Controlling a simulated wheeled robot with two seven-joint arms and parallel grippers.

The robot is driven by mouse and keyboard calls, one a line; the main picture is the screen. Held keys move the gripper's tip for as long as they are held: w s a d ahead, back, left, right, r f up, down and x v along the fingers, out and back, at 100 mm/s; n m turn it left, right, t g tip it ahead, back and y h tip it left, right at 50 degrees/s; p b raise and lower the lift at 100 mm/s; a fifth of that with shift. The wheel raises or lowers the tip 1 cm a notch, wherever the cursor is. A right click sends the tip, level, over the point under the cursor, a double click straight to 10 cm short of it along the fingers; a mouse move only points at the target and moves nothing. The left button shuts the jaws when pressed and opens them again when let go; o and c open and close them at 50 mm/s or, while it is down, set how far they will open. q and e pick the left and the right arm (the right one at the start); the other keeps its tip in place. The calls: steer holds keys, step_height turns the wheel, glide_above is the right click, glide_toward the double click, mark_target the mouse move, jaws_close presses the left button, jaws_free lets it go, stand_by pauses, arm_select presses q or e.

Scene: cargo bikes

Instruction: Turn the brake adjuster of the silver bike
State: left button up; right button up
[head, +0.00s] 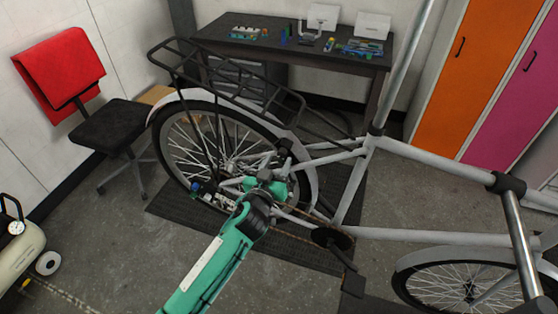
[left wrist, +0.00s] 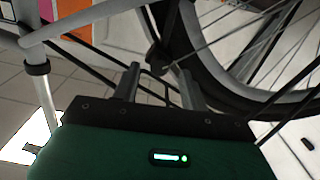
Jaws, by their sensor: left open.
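The silver bike (head: 372,143) stands in the middle of the head view, its rear wheel (head: 172,146) to the left. My left gripper (head: 272,180) is beside the rear wheel and frame, at the end of the green arm; its fingertips are hard to make out there. In the left wrist view, my left gripper (left wrist: 159,72) is open, two grey fingers apart. A small dark part (left wrist: 157,62) shows between and just beyond the fingertips, close to the tyre (left wrist: 210,75). I cannot tell whether it is the brake adjuster or whether the fingers touch it. My right gripper is out of view.
A dark workbench (head: 290,50) with tools stands behind the bike. A red and black chair (head: 105,128) is at left, an air compressor (head: 18,245) at lower left, and orange and magenta lockers (head: 470,75) at right. A dark mat (head: 175,212) lies under the rear wheel.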

arm_select(q)
steer(key=shift+x, duration=1)
jaws_close()
